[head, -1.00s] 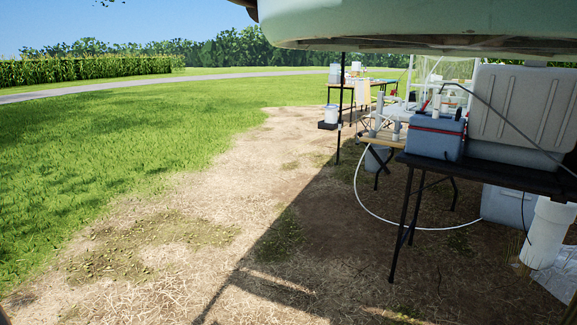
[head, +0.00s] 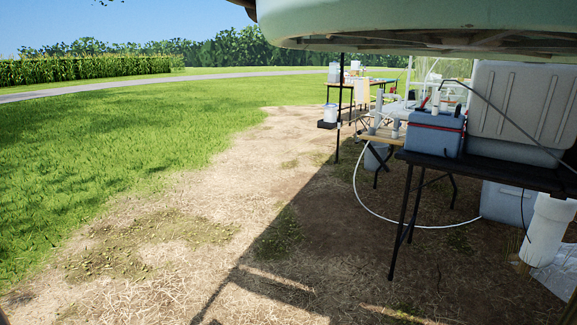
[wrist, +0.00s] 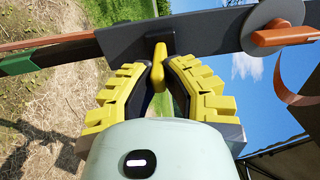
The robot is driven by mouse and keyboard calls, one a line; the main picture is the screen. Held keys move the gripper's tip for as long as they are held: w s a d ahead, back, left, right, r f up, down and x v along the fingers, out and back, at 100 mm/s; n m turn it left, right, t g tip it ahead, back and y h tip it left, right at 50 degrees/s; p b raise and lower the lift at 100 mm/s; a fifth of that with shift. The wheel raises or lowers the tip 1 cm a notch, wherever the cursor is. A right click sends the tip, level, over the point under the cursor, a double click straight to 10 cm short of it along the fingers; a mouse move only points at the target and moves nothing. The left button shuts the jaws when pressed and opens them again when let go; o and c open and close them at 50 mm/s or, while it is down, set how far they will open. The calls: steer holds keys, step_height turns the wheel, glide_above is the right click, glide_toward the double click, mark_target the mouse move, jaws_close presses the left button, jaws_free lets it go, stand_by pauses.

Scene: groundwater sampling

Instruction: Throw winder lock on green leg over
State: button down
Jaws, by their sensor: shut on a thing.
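In the wrist view, a small yellow lever (wrist: 158,64), which looks like the winder lock, stands out from a dark grey bar (wrist: 205,33). My gripper (wrist: 158,75), with ribbed yellow fingers, is shut on this lever, one finger on each side of it. The lever's lower part is partly hidden between the fingers. A green section (wrist: 17,65) shows at the left end of the bar, beside an orange-brown strip. A grey disc with an orange handle (wrist: 284,37) sits at the bar's right. The head view shows neither the winder nor my fingers.
In the head view, a black table (head: 480,172) at right carries a blue-grey cooler (head: 435,134) and a large grey case. A white pipe (head: 546,230) stands beside it. A white hose (head: 375,212) curves over the ground. Grass and bare soil at left are open.

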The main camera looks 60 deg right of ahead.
steer(key=f+t+b, duration=0.1)
steer(key=b, duration=0.3)
steer(key=f+t+b, duration=0.1)
steer(key=b, duration=0.3)
steer(key=shift+w+f, duration=0.3)
steer(key=shift+w, duration=0.1)
steer(key=shift+r, duration=0.1)
